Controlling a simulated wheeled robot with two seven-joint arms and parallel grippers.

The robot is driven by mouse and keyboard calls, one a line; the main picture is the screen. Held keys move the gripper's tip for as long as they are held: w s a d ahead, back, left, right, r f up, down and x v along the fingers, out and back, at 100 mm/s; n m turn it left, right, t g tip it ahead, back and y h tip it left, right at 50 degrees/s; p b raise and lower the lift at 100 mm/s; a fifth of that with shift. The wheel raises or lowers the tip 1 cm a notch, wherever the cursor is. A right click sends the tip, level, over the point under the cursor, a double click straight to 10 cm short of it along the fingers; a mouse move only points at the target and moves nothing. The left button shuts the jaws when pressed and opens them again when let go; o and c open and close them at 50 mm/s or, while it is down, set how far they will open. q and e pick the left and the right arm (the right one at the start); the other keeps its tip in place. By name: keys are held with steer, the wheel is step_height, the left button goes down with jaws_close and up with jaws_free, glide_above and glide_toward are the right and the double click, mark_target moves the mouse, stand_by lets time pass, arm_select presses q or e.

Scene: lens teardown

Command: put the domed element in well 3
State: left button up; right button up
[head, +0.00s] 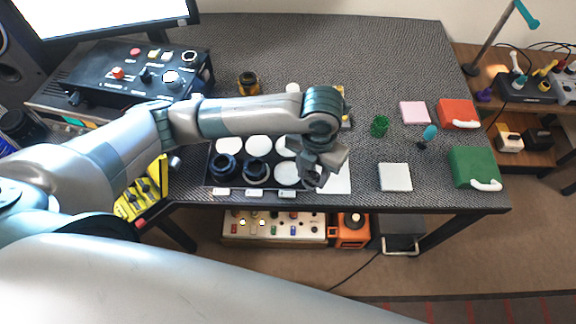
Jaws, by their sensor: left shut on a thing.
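My left gripper (318,178) reaches in over the right part of a dark tray (208,180), pointing down beside its front right well. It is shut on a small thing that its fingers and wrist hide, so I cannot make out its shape. No domed element shows clearly elsewhere. The tray has pale round wells in two rows. The front right well (286,173) looks empty, with a small label (288,194) in front, too small to read. Dark rings stand at the front left (224,167) and front middle (256,170). My right gripper is not in view.
A white sheet (340,182) lies at the tray's right. A control box (140,75) stands back left.

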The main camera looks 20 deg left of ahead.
arm_select(q)
steer(key=p, duration=0.3)
glide_above(288, 173)
step_height(288, 173, down, 6)
steer(key=shift+r, duration=0.1)
steer(key=shift+f+p, duration=0.6)
steer(key=shift+f, duration=1.4)
steer(key=shift+f, duration=0.1)
steer(key=o, duration=1)
steer(key=shift+o, duration=0.2)
